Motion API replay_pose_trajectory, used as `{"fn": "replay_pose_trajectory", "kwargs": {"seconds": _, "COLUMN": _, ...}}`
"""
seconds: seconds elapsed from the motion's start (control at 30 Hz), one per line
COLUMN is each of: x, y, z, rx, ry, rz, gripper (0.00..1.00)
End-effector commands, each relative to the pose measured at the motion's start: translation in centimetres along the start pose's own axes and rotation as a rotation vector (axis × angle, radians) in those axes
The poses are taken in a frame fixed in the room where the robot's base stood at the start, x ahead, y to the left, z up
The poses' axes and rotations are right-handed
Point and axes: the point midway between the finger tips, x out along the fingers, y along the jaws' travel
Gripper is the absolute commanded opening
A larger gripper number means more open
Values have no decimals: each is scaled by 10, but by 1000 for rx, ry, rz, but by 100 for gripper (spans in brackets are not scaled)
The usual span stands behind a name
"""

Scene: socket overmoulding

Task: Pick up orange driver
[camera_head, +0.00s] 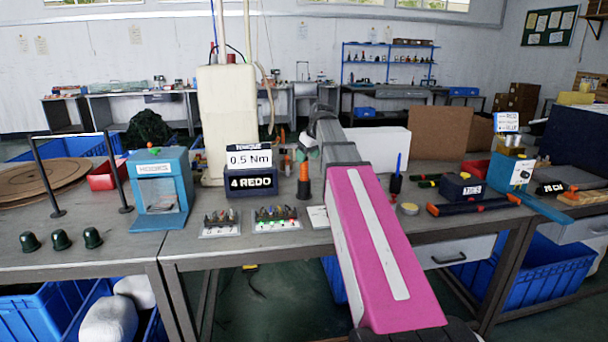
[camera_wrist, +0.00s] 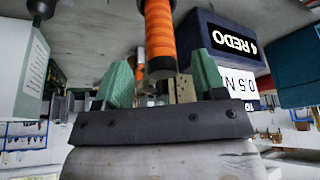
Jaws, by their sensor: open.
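The orange driver (camera_head: 304,172) stands upright on the bench in the head view, with an orange body and a black lower part. In the wrist view, which looks upside down, its ribbed orange handle (camera_wrist: 160,32) comes down from the top edge. My gripper (camera_wrist: 162,80) is open, its two green fingers on either side of the handle in the picture. I see no contact, and the handle's depth between the fingers is unclear.
The dark "4 REDO" box (camera_head: 254,182) with a 0.5 Nm sign is left of the driver. Small part trays (camera_head: 274,225) lie in front. A dark holder with a blue-tipped tool (camera_head: 396,182) stands to the right. A blue "HOOKS" stand (camera_head: 159,192) is farther left.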

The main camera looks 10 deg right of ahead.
Motion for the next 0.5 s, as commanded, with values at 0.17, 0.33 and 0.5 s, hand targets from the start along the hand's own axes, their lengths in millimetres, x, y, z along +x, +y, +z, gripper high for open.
{"fn": "replay_pose_trajectory", "kwargs": {"seconds": 0.17, "x": 18, "y": 0, "z": -1, "rx": 0, "ry": -2, "rz": -2, "gripper": 64}}
{"fn": "replay_pose_trajectory", "kwargs": {"seconds": 0.33, "x": 41, "y": 0, "z": -2, "rx": 0, "ry": -2, "rz": -2, "gripper": 64}}
{"fn": "replay_pose_trajectory", "kwargs": {"seconds": 0.5, "x": 50, "y": 0, "z": -2, "rx": 0, "ry": 0, "rz": 0, "gripper": 64}}
